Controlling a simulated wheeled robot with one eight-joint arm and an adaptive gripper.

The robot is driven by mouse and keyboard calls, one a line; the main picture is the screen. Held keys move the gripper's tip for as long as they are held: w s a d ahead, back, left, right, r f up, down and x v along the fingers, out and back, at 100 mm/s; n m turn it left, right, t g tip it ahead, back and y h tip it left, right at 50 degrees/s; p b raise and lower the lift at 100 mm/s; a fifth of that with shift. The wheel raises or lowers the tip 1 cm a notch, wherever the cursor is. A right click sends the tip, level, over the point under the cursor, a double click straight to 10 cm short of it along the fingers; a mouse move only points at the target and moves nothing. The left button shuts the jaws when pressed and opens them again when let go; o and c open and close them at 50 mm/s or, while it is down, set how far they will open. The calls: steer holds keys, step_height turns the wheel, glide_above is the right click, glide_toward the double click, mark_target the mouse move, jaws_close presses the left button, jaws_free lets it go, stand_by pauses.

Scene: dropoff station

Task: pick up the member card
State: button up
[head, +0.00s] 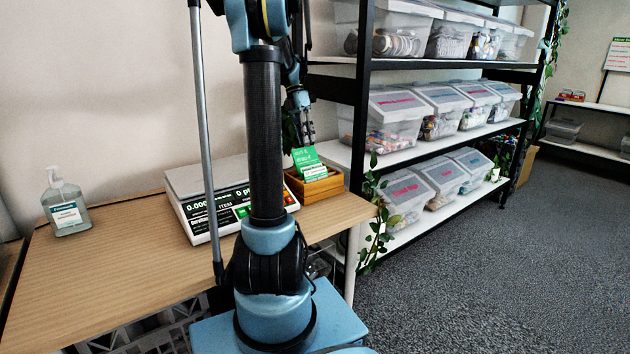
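A green member card (306,160) with white lettering stands tilted at the wooden box (316,190) on the right end of the table. Its lower part sits among or just above other cards in the box; I cannot tell which. My gripper (305,138) points down right above the card, with its fingertips at or very near the card's top edge. The fingers are small and dark here, and I cannot tell whether they are shut on the card. My own arm hides part of the area left of the box.
A white scale (196,200) with a green and red panel stands left of the box, partly behind my arm. A sanitizer bottle (66,206) is at the table's left. Shelves with clear bins (396,118) rise behind right. The table's (110,262) front left is clear.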

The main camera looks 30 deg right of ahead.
mark_target(314, 167)
steer(key=x, duration=1.1)
steer(key=shift+s+f, duration=0.3)
jaws_close()
step_height(314, 167, up, 10)
stand_by(0.5)
stand_by(0.4)
